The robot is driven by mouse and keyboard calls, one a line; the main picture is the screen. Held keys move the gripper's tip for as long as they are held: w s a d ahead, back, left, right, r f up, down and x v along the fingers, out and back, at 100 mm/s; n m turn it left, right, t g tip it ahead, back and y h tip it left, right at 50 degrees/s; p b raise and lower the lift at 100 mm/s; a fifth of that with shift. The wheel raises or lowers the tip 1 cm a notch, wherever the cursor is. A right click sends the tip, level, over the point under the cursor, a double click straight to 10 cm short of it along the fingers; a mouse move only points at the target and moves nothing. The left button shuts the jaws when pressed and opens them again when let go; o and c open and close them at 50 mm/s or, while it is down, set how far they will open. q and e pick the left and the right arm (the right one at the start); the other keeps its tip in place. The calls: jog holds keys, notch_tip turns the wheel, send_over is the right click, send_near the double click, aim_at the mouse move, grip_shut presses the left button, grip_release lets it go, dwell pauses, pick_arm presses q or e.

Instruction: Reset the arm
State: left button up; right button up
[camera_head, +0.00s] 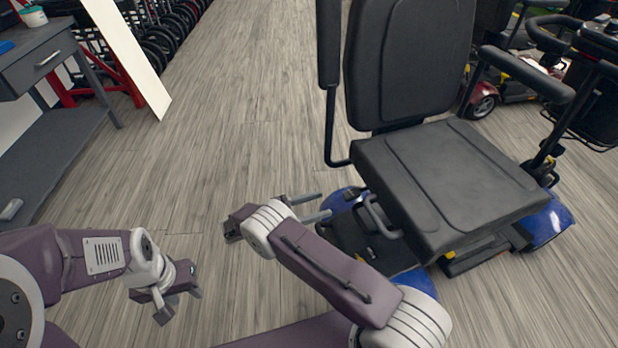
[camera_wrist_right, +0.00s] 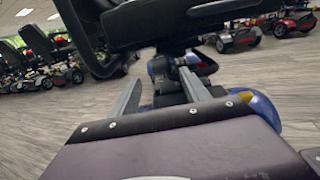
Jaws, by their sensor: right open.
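My right arm reaches in from the bottom of the head view, and its gripper (camera_head: 318,206) is beside the blue scooter (camera_head: 548,222), near the side of its seat base. The two fingers are apart with nothing between them. In the right wrist view the right gripper (camera_wrist_right: 162,98) also shows open, pointing at the scooter's underseat area. My left gripper (camera_head: 180,300) is at the lower left of the head view, over bare floor. It points down and away, and its finger gap is hard to make out. Nothing visible is held in it.
The scooter's black seat (camera_head: 450,180) and armrest overhang close to my right gripper. A grey workbench (camera_head: 60,130) stands at the left, with a white board (camera_head: 125,55) leaning beside it. More scooters (camera_wrist_right: 240,38) stand farther off. The floor between bench and scooter is clear.

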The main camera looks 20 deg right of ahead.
jog(key=shift+d, duration=0.15)
jog(key=s+d+r+m+g+y+p, duration=0.1)
jog(key=d+r+m+g+y, duration=0.2)
jog(key=r, duration=0.5)
jog(key=d+r+m+g+p, duration=0.1)
jog(key=d+r+m+p, duration=0.1)
jog(key=d+r, duration=0.55)
jog(key=s+r+m+y, duration=0.3)
jog(key=s+y, duration=0.2)
jog(key=s, duration=0.2)
jog(key=s+a+f+m+t+y+p, duration=0.2)
jog(key=s+a+f+m+t+y, duration=0.1)
jog(key=s+a+f+m+y, duration=0.85)
notch_tip(320, 180, up, 41)
jog(key=w+t+h+p, duration=0.1)
jog(key=p, duration=3.7)
jog(key=shift+w+f+n, duration=0.15)
jog(key=shift+w+n, duration=0.2)
